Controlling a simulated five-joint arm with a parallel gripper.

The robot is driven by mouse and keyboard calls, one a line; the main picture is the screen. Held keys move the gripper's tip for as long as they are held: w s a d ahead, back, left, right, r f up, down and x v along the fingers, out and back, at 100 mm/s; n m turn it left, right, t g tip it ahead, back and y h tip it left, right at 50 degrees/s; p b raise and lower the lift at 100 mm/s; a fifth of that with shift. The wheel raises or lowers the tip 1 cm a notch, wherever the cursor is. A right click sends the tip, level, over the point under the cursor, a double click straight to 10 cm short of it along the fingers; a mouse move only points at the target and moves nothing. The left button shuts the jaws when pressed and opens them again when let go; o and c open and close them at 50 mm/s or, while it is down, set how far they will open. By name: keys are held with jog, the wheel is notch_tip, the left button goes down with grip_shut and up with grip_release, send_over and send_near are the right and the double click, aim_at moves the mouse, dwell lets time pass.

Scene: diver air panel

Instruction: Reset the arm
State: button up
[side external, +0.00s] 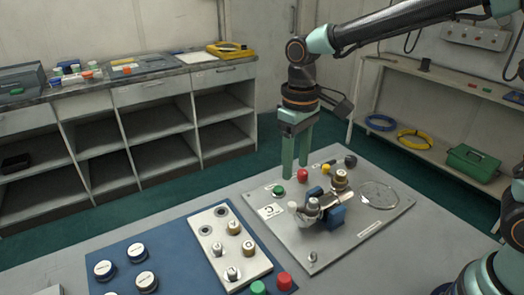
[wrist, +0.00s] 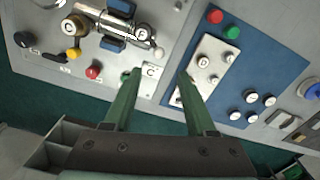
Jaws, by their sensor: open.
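My gripper (side external: 295,175) has two green fingers pointing down, held above the back left edge of a grey panel plate (side external: 350,245). In the wrist view my gripper (wrist: 155,85) shows its fingers apart with nothing between them. The plate bears a metal valve assembly with a blue block (side external: 338,216), a red knob (side external: 303,175), a yellow knob (side external: 326,168), a dark knob (side external: 350,161) and a green knob (side external: 278,190) close to the fingers. The red knob also shows in the wrist view (wrist: 93,72).
A blue mat (side external: 115,262) with a light control plate (side external: 228,248), white-capped knobs (side external: 146,281), red and green knobs lies at the front left. Shelving (side external: 165,91) stands behind. A side shelf (side external: 432,150) holds coiled hoses and a green box (side external: 472,162). Air around my gripper is clear.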

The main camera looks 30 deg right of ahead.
jog(key=shift+r, duration=0.5)
jog(key=s+d+r+m+t, duration=0.3)
jog(key=s+d+r+t, duration=0.2)
jog(key=s+d, duration=0.5)
jog(key=shift+d+t, duration=0.3)
jog(key=shift+d, duration=0.6)
